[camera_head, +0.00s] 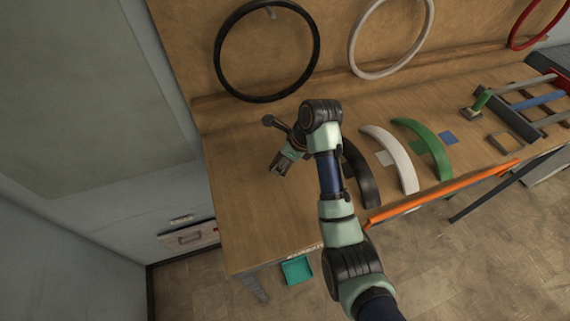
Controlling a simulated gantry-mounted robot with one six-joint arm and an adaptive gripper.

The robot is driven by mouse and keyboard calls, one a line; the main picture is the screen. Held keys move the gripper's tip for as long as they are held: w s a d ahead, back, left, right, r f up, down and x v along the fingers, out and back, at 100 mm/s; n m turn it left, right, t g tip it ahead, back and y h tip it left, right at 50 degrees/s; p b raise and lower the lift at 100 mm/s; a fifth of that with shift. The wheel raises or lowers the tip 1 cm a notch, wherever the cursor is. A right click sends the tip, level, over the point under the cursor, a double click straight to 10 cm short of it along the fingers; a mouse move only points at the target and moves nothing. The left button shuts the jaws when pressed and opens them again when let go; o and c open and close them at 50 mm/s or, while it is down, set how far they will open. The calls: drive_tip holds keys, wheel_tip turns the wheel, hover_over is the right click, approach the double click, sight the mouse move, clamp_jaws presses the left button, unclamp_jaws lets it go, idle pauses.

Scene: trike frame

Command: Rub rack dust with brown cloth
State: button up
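My gripper (279,168) hangs over the left part of the wooden workbench (235,200), left of the black fender. It is small and dark, and I cannot make out whether its fingers are apart or hold anything. I cannot make out a brown cloth; the bench is a similar brown. No dust can be told apart in this view, and I cannot tell which part is the rack. My arm crosses the middle of the picture and hides part of the bench.
Black (362,178), white (402,163) and green (432,146) fenders lie on the bench. Black (222,62) and white (355,50) rings are on the back panel. An orange bar (440,194) runs along the front edge. A teal bin (297,270) is below. The bench's left is mostly clear.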

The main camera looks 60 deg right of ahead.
drive_tip(key=shift+r, duration=1.2)
